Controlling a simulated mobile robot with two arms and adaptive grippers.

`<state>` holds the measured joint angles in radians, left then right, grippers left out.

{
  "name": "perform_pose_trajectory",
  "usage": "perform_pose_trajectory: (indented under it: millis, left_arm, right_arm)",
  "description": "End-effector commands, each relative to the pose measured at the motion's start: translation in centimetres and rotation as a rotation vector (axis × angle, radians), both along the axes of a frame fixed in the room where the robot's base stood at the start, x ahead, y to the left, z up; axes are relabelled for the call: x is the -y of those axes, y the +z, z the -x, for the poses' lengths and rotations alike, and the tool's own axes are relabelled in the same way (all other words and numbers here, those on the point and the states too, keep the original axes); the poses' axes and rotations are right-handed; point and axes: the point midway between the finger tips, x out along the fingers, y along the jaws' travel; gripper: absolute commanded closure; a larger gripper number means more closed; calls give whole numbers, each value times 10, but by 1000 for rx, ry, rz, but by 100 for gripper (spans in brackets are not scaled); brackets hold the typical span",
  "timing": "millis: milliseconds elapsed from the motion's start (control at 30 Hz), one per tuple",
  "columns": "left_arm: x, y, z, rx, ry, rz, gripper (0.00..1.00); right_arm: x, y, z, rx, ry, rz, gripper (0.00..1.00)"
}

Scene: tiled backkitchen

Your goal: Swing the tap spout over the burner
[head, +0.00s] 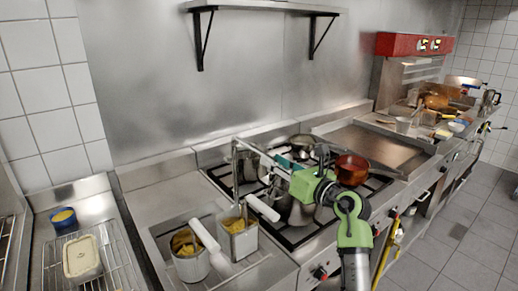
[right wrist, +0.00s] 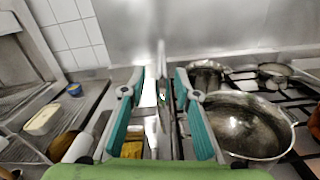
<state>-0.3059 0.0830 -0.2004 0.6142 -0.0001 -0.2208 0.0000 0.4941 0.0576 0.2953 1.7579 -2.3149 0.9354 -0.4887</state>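The tap spout (head: 236,168) is a thin grey metal pipe above the left edge of the stove, next to the fryer. In the right wrist view a narrow grey upright piece, apparently the spout (right wrist: 162,88), stands between my finger pads. My right gripper (head: 284,163) is over the left part of the stove. Its teal fingers (right wrist: 160,118) are apart, with gaps visible on both sides of the pipe. The burner top (head: 292,236) is black grates, partly covered by pots and my gripper. I cannot tell which burner is meant. My left gripper is out of view.
A large steel pot (right wrist: 245,125) stands just right of my fingers. A copper-red pan (head: 351,167) is on the right grates. Fryer baskets (head: 190,262) with white handles stand at left. A wall shelf (head: 262,6) is high above.

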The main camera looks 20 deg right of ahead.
Motion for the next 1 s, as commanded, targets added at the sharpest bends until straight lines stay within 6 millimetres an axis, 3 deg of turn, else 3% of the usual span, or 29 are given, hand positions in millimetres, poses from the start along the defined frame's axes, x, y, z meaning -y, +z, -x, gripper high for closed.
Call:
perform_pose_trajectory:
  millis: [200,400,867,1000]
  left_arm:
    - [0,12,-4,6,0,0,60]
    - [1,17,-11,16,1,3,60]
    - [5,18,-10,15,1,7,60]
    - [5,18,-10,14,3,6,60]
  right_arm:
    - [-14,2,-38,-1,1,-4,71]
    - [-22,1,-61,0,-1,-3,71]
    - [-25,-1,-71,-1,-1,-1,71]
    - [-25,-1,-71,-1,-1,-1,100]
